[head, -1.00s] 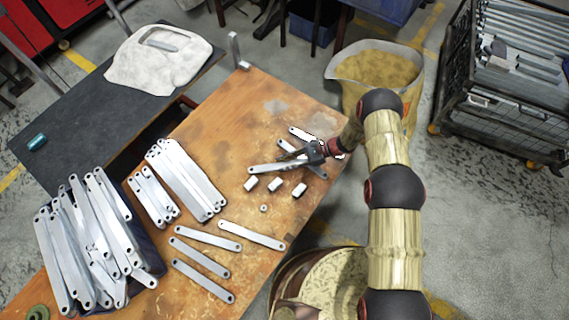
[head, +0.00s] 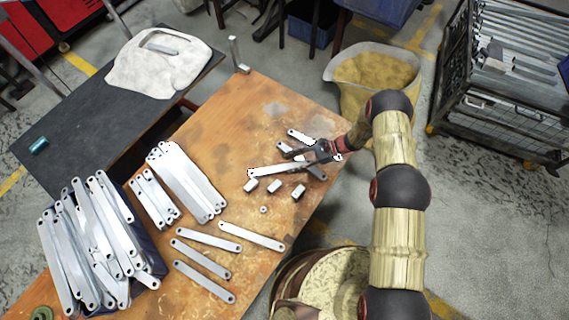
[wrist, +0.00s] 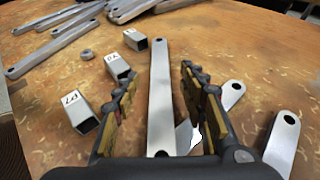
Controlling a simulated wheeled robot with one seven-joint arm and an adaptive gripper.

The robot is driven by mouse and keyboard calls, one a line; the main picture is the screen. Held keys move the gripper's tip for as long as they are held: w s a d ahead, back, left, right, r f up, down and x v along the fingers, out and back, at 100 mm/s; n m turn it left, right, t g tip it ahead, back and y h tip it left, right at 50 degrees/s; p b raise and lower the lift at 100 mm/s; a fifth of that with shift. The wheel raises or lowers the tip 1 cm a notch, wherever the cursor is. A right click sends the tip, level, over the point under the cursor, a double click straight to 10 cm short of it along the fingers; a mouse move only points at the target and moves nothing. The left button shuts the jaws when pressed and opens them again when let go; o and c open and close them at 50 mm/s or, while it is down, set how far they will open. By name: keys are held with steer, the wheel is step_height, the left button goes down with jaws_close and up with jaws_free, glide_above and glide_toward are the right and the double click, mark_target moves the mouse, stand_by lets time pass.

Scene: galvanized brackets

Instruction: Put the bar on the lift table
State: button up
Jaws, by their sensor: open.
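A flat grey metal bar (head: 272,171) with a hole at its end lies on the brown wooden table, toward its right side. My gripper (head: 318,152) is over the bar's right end, coming in from the right. In the wrist view my gripper (wrist: 159,85) is open, with one finger on each side of the bar (wrist: 160,95) and gaps between. The bar's near end shows between the finger bases. A dark-topped table (head: 80,115) at the left may be the lift table; its mechanism is not visible.
Other bars lie beside and under my gripper (head: 297,135). Three small square tubes (head: 272,186) and a nut lie close by. Several bars are stacked farther left (head: 185,180). A white sack (head: 150,65) with a grey piece lies on the dark table. A sand-filled bag (head: 375,75) stands behind.

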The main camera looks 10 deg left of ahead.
steer(key=p+v, duration=0.1)
steer(key=v, duration=0.7)
steer(key=shift+d+p, duration=0.15)
steer(key=shift+p, duration=0.2)
steer(key=shift+w+r, duration=0.1)
steer(key=s+d+r+n+t+h, duration=0.1)
steer(key=d+r+n+h, duration=0.15)
steer(key=r, duration=0.95)
steer(key=d+r+n+t+h, duration=0.1)
steer(key=d+r+n+h, duration=0.15)
steer(key=r, duration=1.05)
steer(key=s+d+r+n+t+h, duration=0.1)
steer(key=d+r+n, duration=0.2)
steer(key=r, duration=0.9)
steer(key=s+d+r+n+t+h, duration=0.2)
steer(key=s+d+r, duration=0.4)
steer(key=s+r, duration=0.3)
steer(key=s+d+r+n+t+h, duration=0.3)
steer(key=s+r, duration=0.6)
steer(key=s, duration=0.4)
steer(key=d+t+h, duration=0.1)
steer(key=d+t, duration=0.1)
steer(key=d, duration=0.1)
steer(key=shift+s+r, duration=0.3)
steer(key=shift+o, duration=0.4)
steer(key=shift+s+d+n+t, duration=0.3)
steer(key=shift+s+d+t, duration=0.15)
steer(key=shift+s, duration=0.1)
